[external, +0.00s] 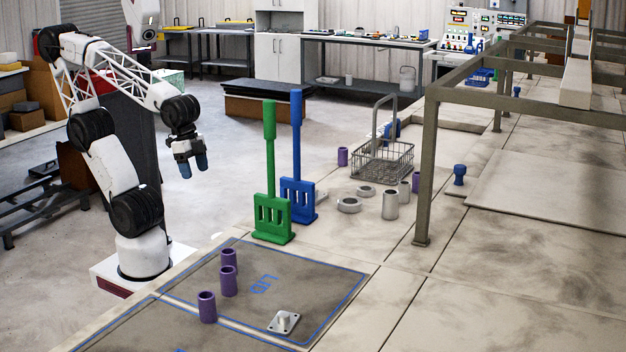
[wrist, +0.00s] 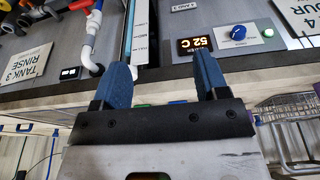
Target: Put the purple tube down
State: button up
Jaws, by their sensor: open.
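Several purple tubes stand upright. Three are on the dark blue-outlined mat in the external view: a rear one (external: 228,259), a middle one (external: 228,283) and a front one (external: 207,308). Another purple tube (external: 343,157) stands left of the wire basket, and one more (external: 416,183) is beside the grey cylinders, partly hidden. My gripper (external: 194,167) hangs in the air left of the bench, well apart from every tube. Its blue fingers are spread with nothing between them in the wrist view (wrist: 148,65).
A green paddle (external: 271,180) and a blue paddle (external: 297,165) stand upright at the bench edge. A wire basket (external: 383,162) with a tall handle, grey rings (external: 349,205) and a metal frame (external: 427,170) are farther right. A metal plate piece (external: 283,322) lies on the mat.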

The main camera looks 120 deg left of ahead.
jog(key=w+d+r+m+h, duration=0.1)
jog(key=w+d+r+m, duration=0.3)
jog(key=w, duration=0.7)
jog(key=m+h, duration=0.3)
jog(key=m, duration=0.4)
send_near(228, 260)
notch_tip(228, 260, down, 2)
jog(key=shift+d+f+y, duration=0.1)
jog(key=shift+f+y, duration=0.15)
jog(key=shift+y, duration=0.05)
jog(key=shift+x, duration=1.25)
jog(key=shift+s+f, duration=0.1)
jog(key=shift+x, duration=2.55)
